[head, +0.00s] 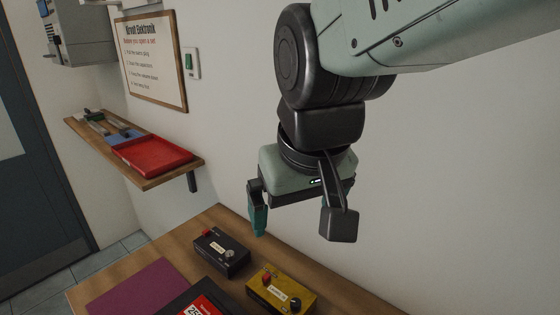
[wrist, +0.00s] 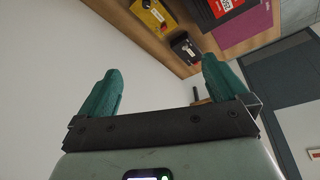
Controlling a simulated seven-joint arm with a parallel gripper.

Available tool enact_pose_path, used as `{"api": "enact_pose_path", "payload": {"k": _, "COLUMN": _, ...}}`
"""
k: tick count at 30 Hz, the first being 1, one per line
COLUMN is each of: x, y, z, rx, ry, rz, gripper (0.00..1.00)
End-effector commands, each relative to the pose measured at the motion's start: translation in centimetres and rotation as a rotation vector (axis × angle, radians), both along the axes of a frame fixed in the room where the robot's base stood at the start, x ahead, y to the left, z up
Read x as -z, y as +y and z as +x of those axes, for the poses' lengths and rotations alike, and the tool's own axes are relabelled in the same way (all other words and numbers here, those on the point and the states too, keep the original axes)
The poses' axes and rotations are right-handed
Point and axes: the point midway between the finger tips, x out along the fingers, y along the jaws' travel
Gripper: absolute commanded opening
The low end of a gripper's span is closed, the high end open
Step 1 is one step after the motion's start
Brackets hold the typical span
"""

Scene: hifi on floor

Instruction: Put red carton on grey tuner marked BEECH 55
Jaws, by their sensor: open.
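A red carton (head: 203,306) with white and black print lies on a dark flat object (head: 178,299) at the bottom edge of the head view, partly cut off. The wrist view shows the red carton (wrist: 226,6) at its top edge. I cannot make out a grey tuner marked BEECH 55; the label on the dark grey box (head: 222,251) with a red knob is too small to read. My gripper (wrist: 160,68) is open and empty, its teal fingers spread. It hangs above the table's back edge, beyond and apart from the carton; in the head view one finger is visible.
A yellow box (head: 281,290) with knobs stands to the right of the dark grey box. A purple mat (head: 143,287) lies at the table's left. A wall shelf (head: 150,180) holds a red tray (head: 152,155) and small items. The wall is close behind my gripper.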

Motion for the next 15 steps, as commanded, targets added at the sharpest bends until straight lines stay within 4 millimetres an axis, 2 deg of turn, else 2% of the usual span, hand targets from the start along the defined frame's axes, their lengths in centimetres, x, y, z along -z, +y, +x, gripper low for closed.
{"api": "enact_pose_path", "payload": {"k": 1, "x": -1.1, "y": -1.6, "z": -1.3, "rx": 0.053, "ry": -0.040, "rz": 0.013, "gripper": 1.00}}
{"api": "enact_pose_path", "payload": {"k": 3, "x": -2.1, "y": -3.1, "z": -2.9, "rx": 0.110, "ry": -0.077, "rz": 0.025, "gripper": 1.00}}
{"api": "enact_pose_path", "payload": {"k": 6, "x": -2.9, "y": -4.5, "z": -4.7, "rx": 0.170, "ry": -0.117, "rz": 0.038, "gripper": 1.00}}
{"api": "enact_pose_path", "payload": {"k": 10, "x": -3.3, "y": -5.3, "z": -6.0, "rx": 0.210, "ry": -0.143, "rz": 0.046, "gripper": 1.00}}
{"api": "enact_pose_path", "payload": {"k": 15, "x": -3.3, "y": -5.5, "z": -6.3, "rx": 0.220, "ry": -0.148, "rz": 0.048, "gripper": 1.00}}
